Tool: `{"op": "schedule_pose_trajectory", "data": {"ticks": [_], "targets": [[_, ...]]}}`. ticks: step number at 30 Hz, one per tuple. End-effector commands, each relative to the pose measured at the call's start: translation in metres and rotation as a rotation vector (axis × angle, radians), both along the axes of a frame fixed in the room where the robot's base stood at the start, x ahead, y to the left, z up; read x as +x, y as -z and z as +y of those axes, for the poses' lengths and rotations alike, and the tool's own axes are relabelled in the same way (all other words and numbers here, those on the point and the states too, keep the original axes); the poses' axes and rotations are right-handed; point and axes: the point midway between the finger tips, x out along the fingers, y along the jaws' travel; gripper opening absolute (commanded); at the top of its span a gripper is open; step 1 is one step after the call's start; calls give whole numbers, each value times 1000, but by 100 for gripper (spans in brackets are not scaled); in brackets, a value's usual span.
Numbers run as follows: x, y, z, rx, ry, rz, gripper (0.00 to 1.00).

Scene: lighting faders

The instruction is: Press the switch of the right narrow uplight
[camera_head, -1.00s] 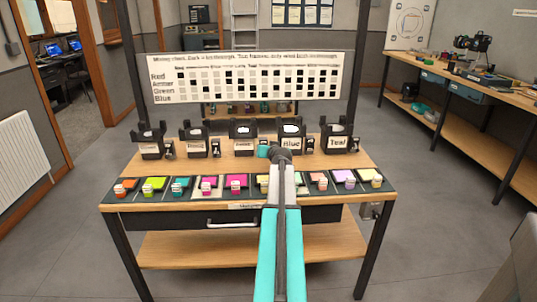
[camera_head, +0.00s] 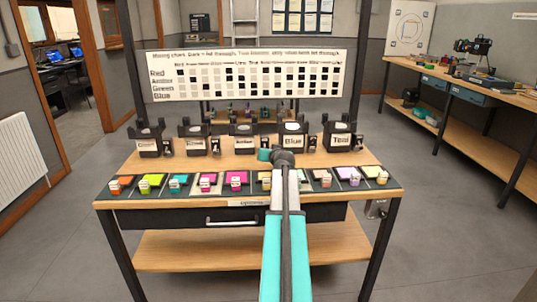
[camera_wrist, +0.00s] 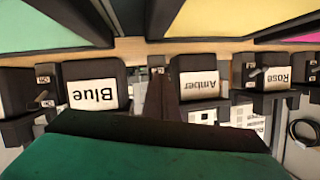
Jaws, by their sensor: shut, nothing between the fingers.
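Five black uplights stand in a row along the back of the bench: one at far left (camera_head: 149,144), then Rose (camera_head: 194,146), Amber (camera_head: 243,144), Blue (camera_head: 292,141) and Teal (camera_head: 340,140). A small dark switch box stands to the right of each, including those of Blue (camera_head: 312,144) and Teal (camera_head: 358,143). I cannot tell which uplights count as narrow. In the wrist view Blue (camera_wrist: 92,92), Amber (camera_wrist: 198,85) and Rose (camera_wrist: 273,82) appear upside down. My gripper (camera_wrist: 164,84) is shut and empty, between Blue and Amber in that view. My arm hides its fingertips in the head view.
Coloured gel swatches with small blocks (camera_head: 236,180) line the bench's front strip. A mixing chart (camera_head: 245,76) stands behind the uplights. The bench (camera_head: 180,162) has bare wood between swatches and uplights. A side workbench (camera_head: 460,95) is at right.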

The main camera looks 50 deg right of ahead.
Motion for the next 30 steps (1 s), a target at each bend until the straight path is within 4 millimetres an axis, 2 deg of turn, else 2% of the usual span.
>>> {"op": "schedule_pose_trajectory", "data": {"ticks": [4, 30], "targets": [[1, 9, 1, 1, -1, 0, 0], [3, -10, 2, 1, -4, -1, 0]]}}
